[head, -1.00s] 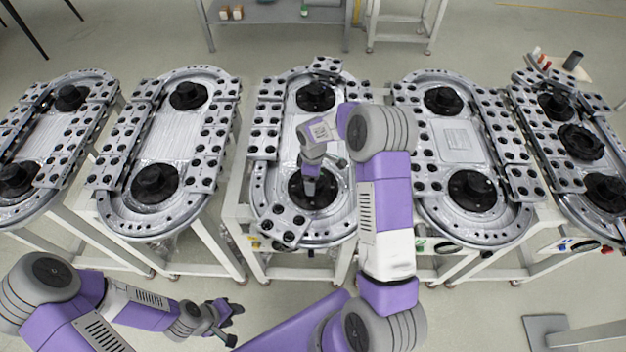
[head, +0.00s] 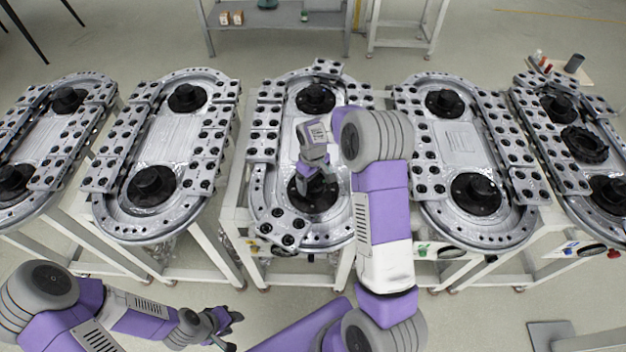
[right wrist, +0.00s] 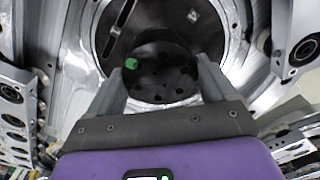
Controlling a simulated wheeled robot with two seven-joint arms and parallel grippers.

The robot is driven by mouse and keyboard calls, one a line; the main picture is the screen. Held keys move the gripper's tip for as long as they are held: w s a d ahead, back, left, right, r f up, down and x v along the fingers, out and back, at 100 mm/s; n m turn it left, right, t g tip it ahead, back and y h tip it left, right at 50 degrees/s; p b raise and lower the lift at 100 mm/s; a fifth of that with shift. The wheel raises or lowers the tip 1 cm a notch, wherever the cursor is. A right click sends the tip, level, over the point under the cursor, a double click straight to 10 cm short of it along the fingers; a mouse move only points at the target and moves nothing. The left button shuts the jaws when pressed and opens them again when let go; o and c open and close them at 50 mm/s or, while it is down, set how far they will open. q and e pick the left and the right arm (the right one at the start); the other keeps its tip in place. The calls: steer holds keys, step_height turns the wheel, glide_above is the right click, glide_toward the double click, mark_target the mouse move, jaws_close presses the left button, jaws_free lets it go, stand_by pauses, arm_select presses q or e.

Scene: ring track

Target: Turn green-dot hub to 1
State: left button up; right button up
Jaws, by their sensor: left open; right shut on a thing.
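The green-dot hub (right wrist: 160,75) is a round black hub with a ring of holes and a green dot on its upper left in the right wrist view. In the head view it is the near black hub (head: 312,200) of the middle ring track (head: 262,190), partly hidden by my right gripper (head: 312,180). My right gripper (right wrist: 160,85) has a finger on each side of the hub and is shut on it. A white mark shows on the dark plate above the hub; I cannot read it. My left gripper (head: 228,325) is open and empty, low in front of the tables.
Similar ring tracks stand on both sides, one at left (head: 150,130) and one at right (head: 455,140). A loose carriage plate (head: 284,228) sits on the near curve of the middle track, close to the hub. A shelf table (head: 280,15) stands behind.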

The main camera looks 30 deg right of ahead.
mark_target(313, 181)
steer(key=shift+w+r, duration=0.1)
stand_by(0.3)
steer(key=o, duration=0.9)
steer(key=shift+c, duration=0.2)
step_height(313, 181, up, 8)
steer(key=shift+f, duration=0.2)
